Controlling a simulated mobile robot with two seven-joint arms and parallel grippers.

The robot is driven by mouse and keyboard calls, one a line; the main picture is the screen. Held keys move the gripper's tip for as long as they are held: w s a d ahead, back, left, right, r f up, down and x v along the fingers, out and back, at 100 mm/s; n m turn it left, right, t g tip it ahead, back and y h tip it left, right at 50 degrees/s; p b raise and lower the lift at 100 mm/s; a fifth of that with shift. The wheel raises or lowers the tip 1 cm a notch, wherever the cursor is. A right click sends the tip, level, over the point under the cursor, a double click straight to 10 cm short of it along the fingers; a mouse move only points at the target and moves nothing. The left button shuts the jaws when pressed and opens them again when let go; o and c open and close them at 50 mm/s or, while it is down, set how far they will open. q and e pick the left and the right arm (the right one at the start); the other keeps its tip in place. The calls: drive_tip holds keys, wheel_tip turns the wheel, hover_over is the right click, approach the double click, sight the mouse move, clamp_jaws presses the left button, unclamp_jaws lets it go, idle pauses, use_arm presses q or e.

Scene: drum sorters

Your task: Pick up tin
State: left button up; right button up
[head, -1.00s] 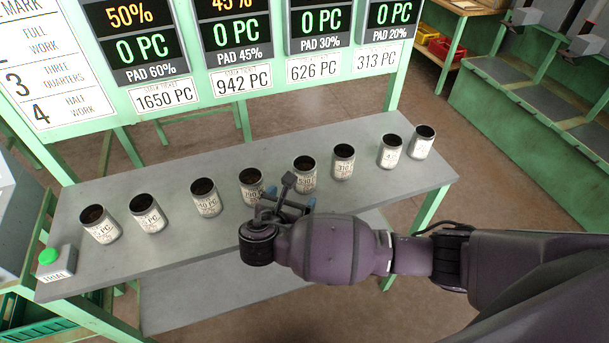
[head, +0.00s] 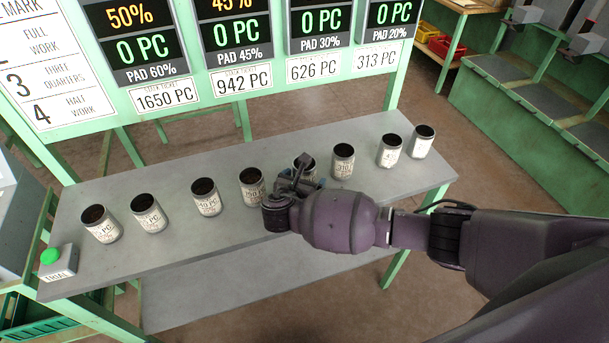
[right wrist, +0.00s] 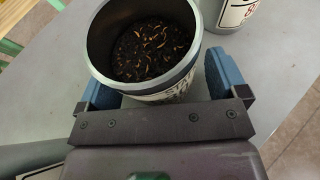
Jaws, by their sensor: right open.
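Several open tins with white labels stand upright in a row on the grey table. One tin (head: 304,161) is mostly hidden behind my right gripper (head: 300,183) in the head view. In the right wrist view this tin (right wrist: 183,84) sits between the two blue fingers of my right gripper (right wrist: 162,80), which is open. Dark contents with small orange bits show inside the tin. The fingers stand at either side of it; I cannot tell whether either one touches it. My left gripper is not in view.
Neighbouring tins stand close by, one to the left (head: 252,189) and one to the right (head: 342,163). A box with a green button (head: 53,262) is at the table's left end. Display boards (head: 236,42) rise behind the table (head: 240,235).

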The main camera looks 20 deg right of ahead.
drive_tip(key=c, duration=1)
drive_tip(key=shift+r, duration=0.25)
drive_tip(key=shift+r+b, duration=0.3)
drive_tip(key=shift+r, duration=9.35)
